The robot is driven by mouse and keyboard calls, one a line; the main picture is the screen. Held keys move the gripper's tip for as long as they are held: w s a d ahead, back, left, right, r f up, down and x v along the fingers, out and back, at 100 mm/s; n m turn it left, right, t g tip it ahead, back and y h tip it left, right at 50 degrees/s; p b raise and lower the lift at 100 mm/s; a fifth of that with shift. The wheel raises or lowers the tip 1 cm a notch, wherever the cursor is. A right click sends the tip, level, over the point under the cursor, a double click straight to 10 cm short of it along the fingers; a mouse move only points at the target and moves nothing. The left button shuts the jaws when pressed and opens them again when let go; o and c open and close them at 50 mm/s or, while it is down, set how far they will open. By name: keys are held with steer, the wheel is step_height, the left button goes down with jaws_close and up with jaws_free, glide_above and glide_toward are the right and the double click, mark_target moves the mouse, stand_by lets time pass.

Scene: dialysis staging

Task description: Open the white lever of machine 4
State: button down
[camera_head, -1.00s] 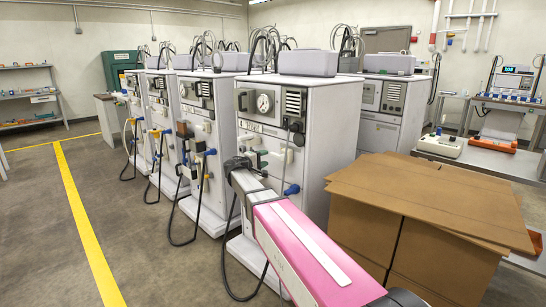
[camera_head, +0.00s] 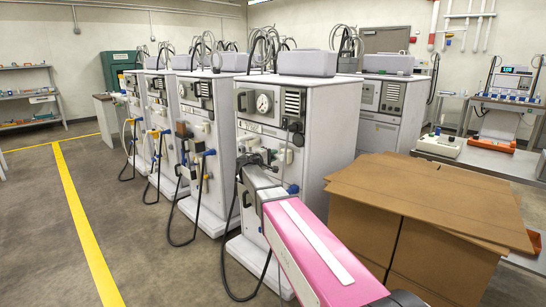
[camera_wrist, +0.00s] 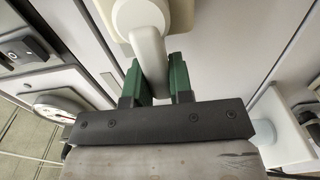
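Machine 4 (camera_head: 322,120) is the nearest white cabinet in the row, with a round gauge and a "4" label on its front. My gripper (camera_head: 270,157) is at the middle of that front. In the wrist view its green fingers (camera_wrist: 160,85) stand on both sides of the white lever (camera_wrist: 151,55) and appear closed against it. The lever runs from a round cream hub (camera_wrist: 138,15) down between the fingers. In the head view the lever is too small and covered to make out.
Other similar machines (camera_head: 195,110) stand to the left of machine 4. A large cardboard box (camera_head: 385,235) stands close on the right of my arm. A black hose (camera_head: 236,295) hangs to the floor in front of machine 4. Open floor lies left, along the yellow line (camera_head: 75,210).

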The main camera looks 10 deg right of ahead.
steer(key=shift+s+f+n, duration=0.1)
steer(key=shift+f+n, duration=0.3)
steer(key=shift+n, duration=0.35)
steer(key=shift+f+n, duration=0.35)
steer(key=shift+n, duration=0.4)
steer(key=c, duration=1)
jaws_free()
steer(key=v, duration=1)
steer(key=shift+s+a, duration=0.25)
